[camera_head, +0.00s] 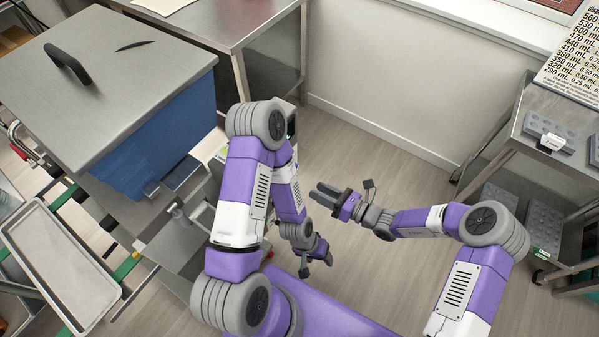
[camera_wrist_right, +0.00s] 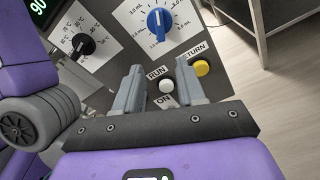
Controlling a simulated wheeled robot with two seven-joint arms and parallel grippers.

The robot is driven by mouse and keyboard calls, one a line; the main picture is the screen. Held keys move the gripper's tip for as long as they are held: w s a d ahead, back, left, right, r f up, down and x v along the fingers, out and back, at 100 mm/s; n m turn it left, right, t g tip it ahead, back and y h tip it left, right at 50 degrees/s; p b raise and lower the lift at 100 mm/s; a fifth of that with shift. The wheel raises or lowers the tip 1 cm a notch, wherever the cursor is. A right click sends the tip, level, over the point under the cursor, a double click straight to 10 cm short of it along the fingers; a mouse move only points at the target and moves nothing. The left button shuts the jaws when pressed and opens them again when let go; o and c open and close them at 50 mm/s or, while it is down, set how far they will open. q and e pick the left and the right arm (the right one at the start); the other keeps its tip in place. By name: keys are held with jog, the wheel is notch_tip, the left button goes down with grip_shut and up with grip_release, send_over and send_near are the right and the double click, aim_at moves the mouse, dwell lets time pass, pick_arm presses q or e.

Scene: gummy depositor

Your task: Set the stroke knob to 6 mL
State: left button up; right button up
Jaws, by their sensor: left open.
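The stroke knob (camera_wrist_right: 160,20) is blue and sits on a white dial marked in mL, at the top of the right wrist view. A white line shows on the knob, but I cannot tell exactly which mark it points to. My right gripper (camera_head: 318,192) is open and empty; in the right wrist view its two fingers (camera_wrist_right: 158,78) are apart, below the knob and not touching it. My left gripper (camera_head: 317,264) is open and empty, low over the floor in the head view. The knob is not visible in the head view.
A lidded blue tank (camera_head: 150,130) stands left, with a tray (camera_head: 55,265) below. Open floor (camera_head: 350,140) lies behind my grippers.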

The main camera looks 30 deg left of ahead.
jog(key=w+a+r+m+t+b, duration=0.1)
jog(key=a, duration=0.7)
jog(key=shift+w+a+r+y, duration=0.25)
jog(key=shift+w+y, duration=0.05)
jog(key=shift+y, duration=0.1)
grip_shut()
